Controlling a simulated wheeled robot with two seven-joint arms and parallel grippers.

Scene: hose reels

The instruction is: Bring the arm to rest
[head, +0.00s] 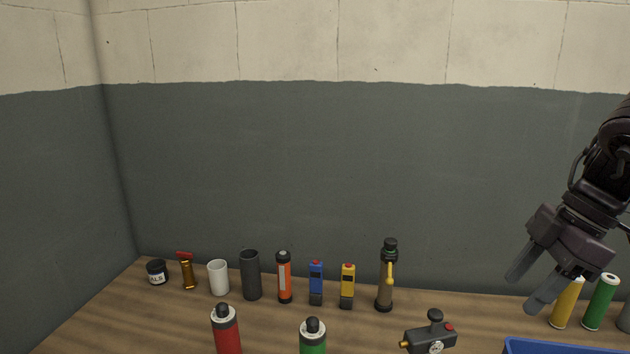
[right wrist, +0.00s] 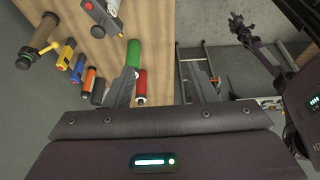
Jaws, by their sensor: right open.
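My right gripper (head: 527,290) hangs at the right of the head view, fingers pointing down and to the left. It is open and nothing is between its fingers. It is above the right part of the wooden bench (head: 110,310), near the blue bin and the yellow cylinder. In the right wrist view its two fingers (right wrist: 160,85) are spread apart, with the green cylinder (right wrist: 133,53) and red cylinder (right wrist: 140,85) beyond them. A dark gripper, apparently my left one (right wrist: 242,20), shows small at the upper right there; its jaw state is unclear.
A blue bin (head: 560,347) is at the front right. Yellow (head: 565,303) and green (head: 599,302) cylinders stand behind it. A valve-like device (head: 430,337) is left of the bin. Several bottles and tools line the bench's back. Air above the bench's left side is clear.

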